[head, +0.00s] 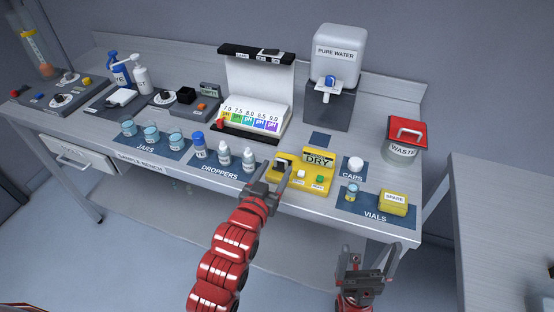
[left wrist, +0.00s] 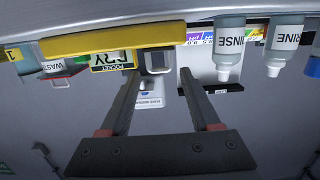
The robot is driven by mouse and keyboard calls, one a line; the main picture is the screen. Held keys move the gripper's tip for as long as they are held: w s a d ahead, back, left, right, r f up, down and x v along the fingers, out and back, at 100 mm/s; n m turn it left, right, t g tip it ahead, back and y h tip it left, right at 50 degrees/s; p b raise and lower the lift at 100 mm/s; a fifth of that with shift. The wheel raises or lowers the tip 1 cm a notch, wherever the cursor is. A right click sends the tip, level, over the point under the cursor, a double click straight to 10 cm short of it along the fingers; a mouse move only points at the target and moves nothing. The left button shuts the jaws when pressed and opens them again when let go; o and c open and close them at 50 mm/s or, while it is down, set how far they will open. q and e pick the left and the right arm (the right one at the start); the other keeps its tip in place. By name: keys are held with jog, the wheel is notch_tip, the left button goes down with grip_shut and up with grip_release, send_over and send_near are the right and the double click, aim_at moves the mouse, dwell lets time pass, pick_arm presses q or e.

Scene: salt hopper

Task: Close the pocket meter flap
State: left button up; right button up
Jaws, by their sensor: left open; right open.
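The yellow pocket meter (head: 318,186) sits at the bench's front edge, with a display reading DRY, a green button and a white button. Its dark well and flap area (head: 281,162) is at its left end, partly hidden by my gripper; I cannot tell the flap's angle. My left gripper (head: 277,174) is open and empty in front of that end. My right gripper (head: 368,260) is open and empty, below the bench front.
Dropper bottles (head: 223,154) stand left of the meter. A white cap (head: 356,163), a vial (head: 352,191) and a yellow SPARE box (head: 393,203) are to its right. A pH chart (head: 258,107), water dispenser (head: 335,60) and waste bin (head: 402,150) stand behind.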

pick_arm(q)
jog(key=p+v, duration=1.1)
jog(key=v, duration=0.4)
jog(key=shift+s+p, duration=0.3)
jog(key=shift+p, duration=0.1)
jog(key=shift+r, duration=0.1)
